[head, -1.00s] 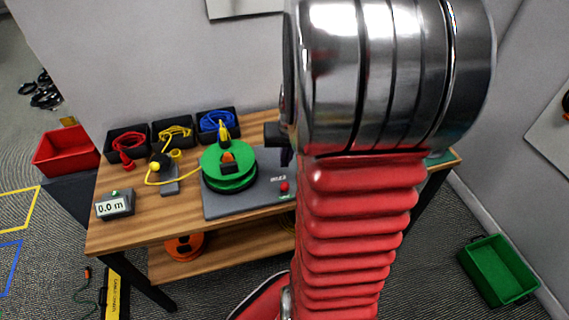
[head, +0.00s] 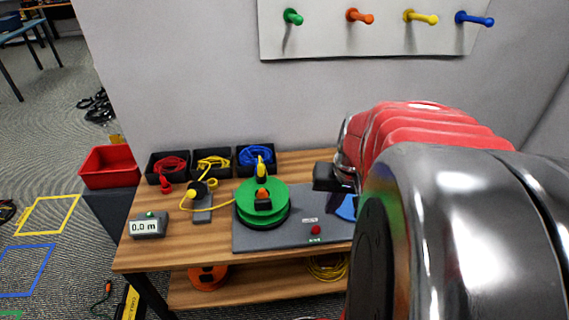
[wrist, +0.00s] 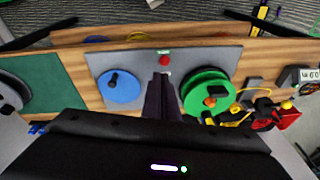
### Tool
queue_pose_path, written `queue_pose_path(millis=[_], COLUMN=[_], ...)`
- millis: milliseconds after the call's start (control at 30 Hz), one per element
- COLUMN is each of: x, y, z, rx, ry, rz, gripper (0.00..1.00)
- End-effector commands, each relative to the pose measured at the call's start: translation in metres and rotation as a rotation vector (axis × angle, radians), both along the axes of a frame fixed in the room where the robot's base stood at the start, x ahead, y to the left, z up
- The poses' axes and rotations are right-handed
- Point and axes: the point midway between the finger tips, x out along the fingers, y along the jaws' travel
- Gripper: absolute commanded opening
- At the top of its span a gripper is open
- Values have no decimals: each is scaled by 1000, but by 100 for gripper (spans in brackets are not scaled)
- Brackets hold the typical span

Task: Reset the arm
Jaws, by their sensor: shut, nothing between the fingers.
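My gripper (wrist: 160,98) shows in the wrist view as two dark fingers close together, with nothing between them. They are above the grey plate (wrist: 190,57) on the wooden table, between a blue disc (wrist: 118,90) and a green reel (wrist: 210,95). In the head view my arm, with its red bellows and shiny metal joint, fills the right side and hides the right part of the table. My fingertips cannot be made out there.
The table (head: 150,258) holds black bins with red (head: 171,164), yellow (head: 213,162) and blue (head: 256,155) cables, plus a meter (head: 148,226) reading 0.0 m. A red bin (head: 110,166) stands left. A pegboard (head: 380,40) hangs above; orange and yellow coils lie on the lower shelf.

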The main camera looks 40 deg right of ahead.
Motion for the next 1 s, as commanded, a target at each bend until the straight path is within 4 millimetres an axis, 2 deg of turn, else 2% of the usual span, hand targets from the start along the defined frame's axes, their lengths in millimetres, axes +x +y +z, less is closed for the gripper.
queue_pose_path(millis=[200, 733, 867, 1000], x=[-8, -7, -3, 6], y=[3, 5, 15, 40], z=[5, 6, 11, 22], rx=[-1, -1, -12, -33], ry=[-1, -1, -8, -22], rz=[0, 4, 31, 96], gripper=[0, 0, 0, 0])
